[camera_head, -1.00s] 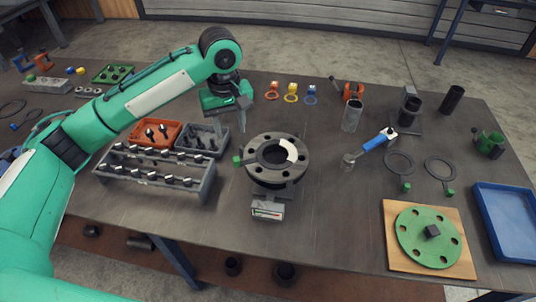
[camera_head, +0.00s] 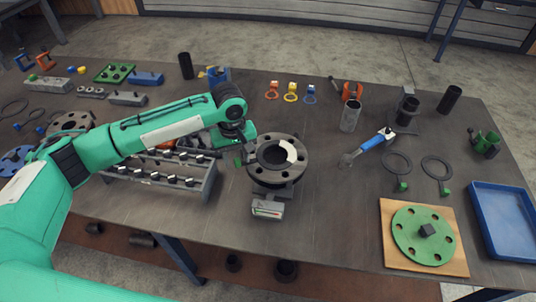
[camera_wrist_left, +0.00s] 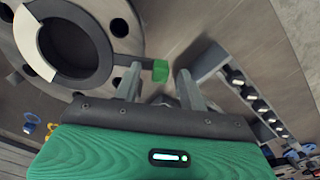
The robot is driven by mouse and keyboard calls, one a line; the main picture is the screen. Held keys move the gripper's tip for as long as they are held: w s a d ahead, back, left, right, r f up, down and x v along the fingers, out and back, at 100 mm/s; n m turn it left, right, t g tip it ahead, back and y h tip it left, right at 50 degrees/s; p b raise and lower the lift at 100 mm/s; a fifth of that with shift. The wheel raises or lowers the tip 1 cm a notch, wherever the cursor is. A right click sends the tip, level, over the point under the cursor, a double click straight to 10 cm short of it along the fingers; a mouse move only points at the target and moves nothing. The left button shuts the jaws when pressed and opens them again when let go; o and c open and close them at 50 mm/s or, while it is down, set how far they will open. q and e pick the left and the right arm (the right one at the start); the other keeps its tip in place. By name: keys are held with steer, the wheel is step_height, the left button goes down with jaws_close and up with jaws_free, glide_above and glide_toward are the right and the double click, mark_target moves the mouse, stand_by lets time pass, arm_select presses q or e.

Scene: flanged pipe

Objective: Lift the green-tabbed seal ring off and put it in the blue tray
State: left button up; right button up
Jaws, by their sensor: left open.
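The flange (camera_head: 294,176) of the pipe stands at the middle of the table, and the dark seal ring (camera_wrist_left: 42,40) lies on its face around the bore. The ring's arm ends in a green tab (camera_wrist_left: 160,70), left of the flange in the head view. My left gripper (camera_wrist_left: 158,84) is open, its fingers on either side of the tab's line, with the tab just beyond or between the tips; contact cannot be told. In the head view the gripper (camera_head: 240,154) is partly hidden by its own arm. The empty blue tray (camera_head: 503,222) lies at the right edge.
A bolt rack (camera_head: 190,188) stands close left of the flange. A blue-handled wrench (camera_head: 370,145) and two loose green-tabbed rings (camera_head: 386,163) (camera_head: 427,172) lie to the right.

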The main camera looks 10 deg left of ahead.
arm_select(q)
jaws_close()
steer(key=shift+r, duration=0.1)
step_height(320, 180, up, 20)
steer(key=b, duration=0.2)
steer(key=shift+b, duration=0.3)
stand_by(0.3)
steer(key=shift+r+p, duration=2.45)
steer(key=shift+p, duration=0.9)
